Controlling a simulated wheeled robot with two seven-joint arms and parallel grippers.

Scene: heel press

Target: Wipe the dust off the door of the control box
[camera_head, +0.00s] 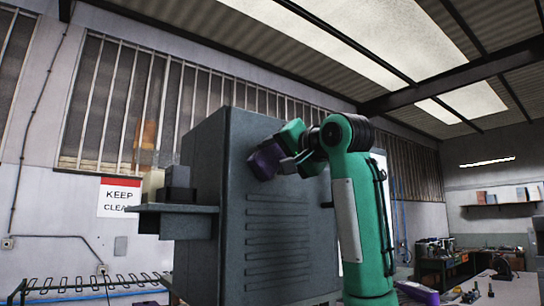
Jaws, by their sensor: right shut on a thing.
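The control box (215,180) is a tall dark grey cabinet in the middle of the view. Its louvred face (285,235) is turned toward me, and a dark handle-like part shows near that face's right edge. My right gripper (283,163) is in front of the upper part of this face, at the end of my green arm. It is shut on a purple thing (265,161), which looks like a wiping pad. I cannot tell whether the pad touches the face. My arm hides the face's right part. I cannot make out dust. My left gripper is out of view.
A grey shelf (172,208) with small blocks juts out left of the cabinet. A wire rack (90,285) stands low at the left. A workbench (500,290) with small items is at the lower right. A KEEP CLEAR sign (119,197) hangs on the wall.

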